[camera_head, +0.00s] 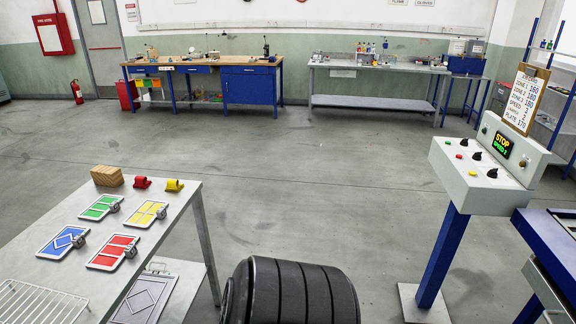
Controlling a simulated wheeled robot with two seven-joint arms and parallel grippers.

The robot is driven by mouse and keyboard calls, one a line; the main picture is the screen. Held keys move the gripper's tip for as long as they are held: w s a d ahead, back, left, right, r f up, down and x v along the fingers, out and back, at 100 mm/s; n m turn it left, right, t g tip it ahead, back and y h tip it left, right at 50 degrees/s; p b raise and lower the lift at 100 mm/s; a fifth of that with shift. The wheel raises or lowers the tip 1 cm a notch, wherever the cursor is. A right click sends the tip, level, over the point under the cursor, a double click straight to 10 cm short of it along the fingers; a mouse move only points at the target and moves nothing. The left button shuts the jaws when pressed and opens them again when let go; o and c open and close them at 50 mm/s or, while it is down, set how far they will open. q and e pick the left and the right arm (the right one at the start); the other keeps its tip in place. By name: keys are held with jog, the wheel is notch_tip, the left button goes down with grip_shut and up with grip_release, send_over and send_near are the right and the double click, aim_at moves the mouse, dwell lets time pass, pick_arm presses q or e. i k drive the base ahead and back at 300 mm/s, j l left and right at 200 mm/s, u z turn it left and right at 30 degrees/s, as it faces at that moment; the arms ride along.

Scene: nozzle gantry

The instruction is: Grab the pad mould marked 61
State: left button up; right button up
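Four flat white-framed plates lie on the grey table at the left: a green one (100,207), a yellow one (146,214), a blue one (62,242) and a red one (114,252). A grey plate with a diamond outline (145,298) lies on the lower shelf. No number 61 can be read on any of them, so I cannot tell which is the pad mould marked 61. Neither of my grippers is in view.
The grey table (178,228) also holds a wooden block (107,176), a red piece (142,182), a yellow piece (174,185) and a white wire rack (38,303). A control console (481,179) stands at the right.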

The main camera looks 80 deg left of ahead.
aim_at(119, 246)
jog(key=u, duration=3.95)
